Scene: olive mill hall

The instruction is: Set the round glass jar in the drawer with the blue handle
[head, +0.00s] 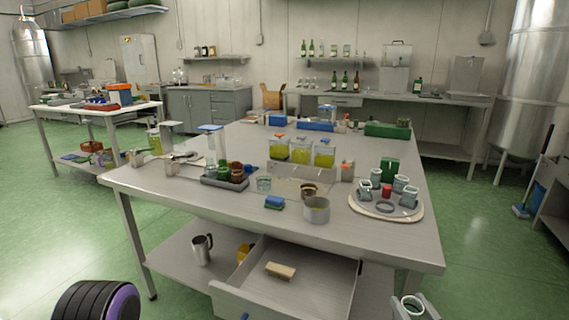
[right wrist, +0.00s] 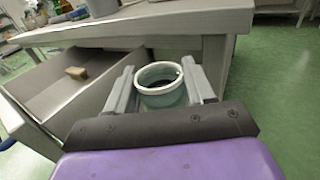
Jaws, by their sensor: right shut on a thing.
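The round glass jar (right wrist: 160,97) is greenish and clear with a pale rim, its mouth facing up. My right gripper (right wrist: 163,88) is shut on it, one finger on each side. In the head view the jar (head: 412,304) and my right gripper (head: 414,308) show at the bottom edge, right of the drawer. The drawer (head: 318,290) under the table is pulled open, and it also shows at left in the right wrist view (right wrist: 92,100). A bit of its blue handle (head: 244,317) shows at the bottom. My left gripper is out of view.
A wooden block (head: 281,270) lies in the drawer, with bare floor around it. The table (head: 250,215) above carries a round tray (head: 415,214) with glasses, a metal pot (head: 316,211) and yellow-green containers. A steel jug (head: 202,250) stands on the lower shelf.

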